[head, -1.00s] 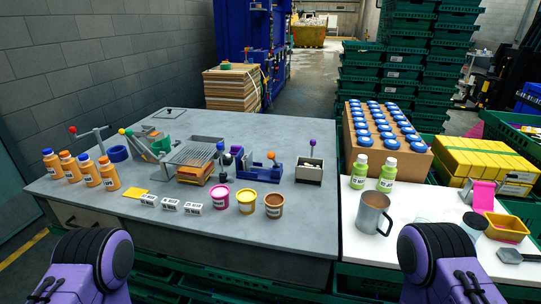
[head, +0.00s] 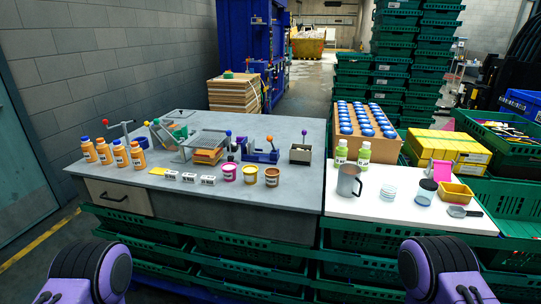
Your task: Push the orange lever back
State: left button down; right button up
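Two orange ball knobs show in the head view. One orange knob (head: 270,139) tops a lever on a blue device (head: 262,155) near the middle of the grey table. Another orange knob (head: 147,124) sits on the green device (head: 163,134) at the left. I cannot tell from the picture which one is the orange lever. Neither of my grippers is in view. Only purple and black parts of my arms show at the bottom left and bottom right, well short of the table and touching nothing on it.
On the grey table (head: 290,190), orange bottles (head: 121,154), white boxes (head: 189,177) and several tubs (head: 250,173) stand in front of the devices. A white table (head: 400,211) at right holds a mug (head: 349,182) and green bottles (head: 363,152). Green crates (head: 250,255) fill the space below.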

aim_at(269, 139)
jog(key=z, duration=0.15)
jog(key=k, duration=0.35)
jog(key=u, duration=1)
jog(key=i, duration=0.85)
jog(key=z, duration=0.5)
